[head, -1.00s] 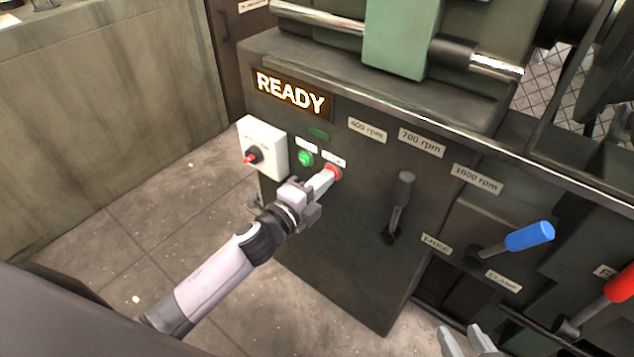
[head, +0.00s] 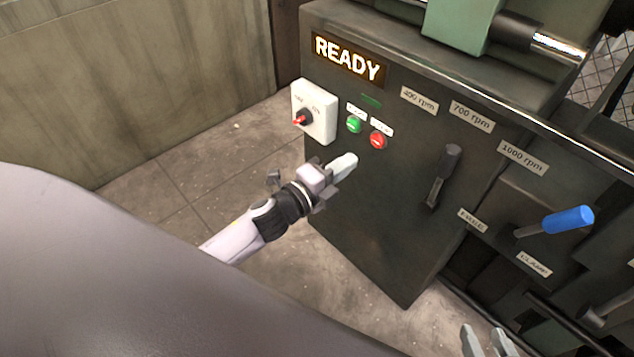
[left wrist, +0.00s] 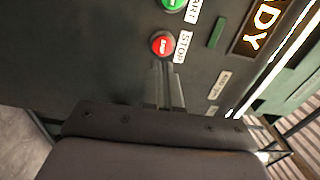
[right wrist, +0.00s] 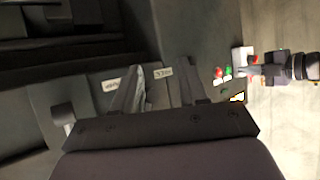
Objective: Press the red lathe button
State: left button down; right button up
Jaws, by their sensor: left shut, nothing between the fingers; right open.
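The red stop button (head: 377,140) sits on the dark front panel of the lathe (head: 400,230), beside the green start button (head: 354,124). In the left wrist view the red button (left wrist: 162,43) shows just beyond the fingertips, with a STOP label next to it. My left gripper (head: 345,163) is shut and empty, below and left of the red button and apart from it. My right gripper (head: 487,343) is at the bottom edge of the head view. In the right wrist view its fingers (right wrist: 158,80) are spread apart with nothing between them.
A white switch box (head: 314,112) with a red-tipped knob is left of the buttons. A lit READY sign (head: 348,60) is above. A dark lever (head: 442,177) and a blue-handled lever (head: 567,220) stick out to the right. Open floor lies to the left.

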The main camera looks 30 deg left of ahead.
pick_arm(q)
jog(key=v, duration=0.6)
jog(key=shift+s+a+p, duration=0.15)
jog(key=shift+s+p, duration=0.15)
jog(key=shift+s, duration=0.05)
pick_arm(e)
jog(key=shift+s+d+f, duration=0.1)
jog(key=shift+d+f, duration=0.1)
jog(key=shift+d, duration=0.2)
jog(key=shift+f, duration=0.1)
jog(key=shift+a, duration=0.15)
